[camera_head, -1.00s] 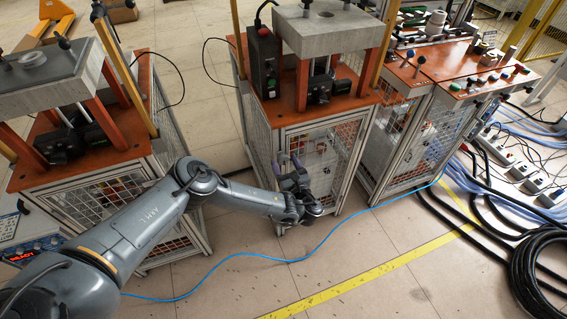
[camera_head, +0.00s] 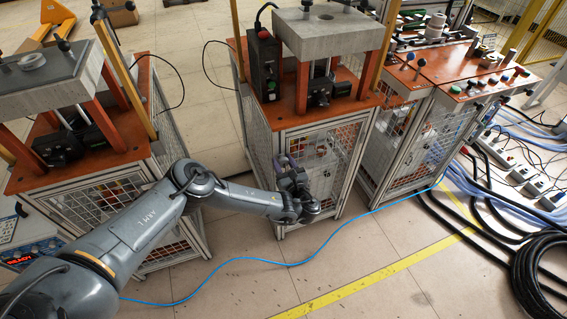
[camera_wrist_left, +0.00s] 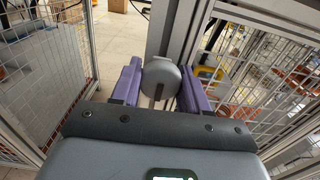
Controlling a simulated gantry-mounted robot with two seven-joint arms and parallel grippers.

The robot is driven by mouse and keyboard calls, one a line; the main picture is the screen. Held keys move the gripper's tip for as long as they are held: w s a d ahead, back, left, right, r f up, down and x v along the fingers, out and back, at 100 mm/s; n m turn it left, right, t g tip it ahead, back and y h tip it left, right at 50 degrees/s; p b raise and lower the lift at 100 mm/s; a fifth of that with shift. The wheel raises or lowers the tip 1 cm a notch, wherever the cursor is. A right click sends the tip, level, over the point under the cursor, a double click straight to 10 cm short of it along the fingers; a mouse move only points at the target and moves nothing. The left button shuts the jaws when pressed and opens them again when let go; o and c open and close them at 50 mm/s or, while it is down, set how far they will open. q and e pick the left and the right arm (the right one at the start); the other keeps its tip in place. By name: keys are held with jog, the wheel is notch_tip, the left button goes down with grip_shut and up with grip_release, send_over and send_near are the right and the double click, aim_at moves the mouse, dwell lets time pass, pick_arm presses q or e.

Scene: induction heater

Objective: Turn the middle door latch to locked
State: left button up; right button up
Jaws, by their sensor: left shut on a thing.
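The middle door latch (camera_wrist_left: 161,79) is a grey rounded knob on the aluminium frame post of the machine cabinet. In the left wrist view it sits between the two purple fingers of my left gripper (camera_wrist_left: 160,86), which is shut on it. In the head view my left gripper (camera_head: 286,163) is at the front of the middle cabinet (camera_head: 318,153), near its left edge. The latch is hidden there behind the gripper, and its exact turn cannot be read. My right gripper is not in view.
Mesh doors (camera_wrist_left: 283,75) and posts stand close on both sides of the gripper. A similar cabinet (camera_head: 105,200) stands at the left, and a button console (camera_head: 460,75) at the right.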

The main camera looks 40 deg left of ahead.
pick_arm(q)
jog(key=shift+r+n+p, duration=0.2)
jog(key=shift+n+p, duration=1.5)
jog(key=shift+p, duration=0.25)
jog(key=n+p, duration=0.3)
jog(key=n, duration=0.1)
jog(key=n+p, duration=0.1)
jog(key=n, duration=0.2)
jog(key=n+p, duration=0.1)
jog(key=n, duration=0.2)
jog(key=shift+w+f, duration=0.1)
jog(key=n, duration=0.2)
jog(key=shift+n, duration=0.4)
jog(key=shift+n+p, duration=0.35)
jog(key=shift+n, duration=0.45)
jog(key=o, duration=1)
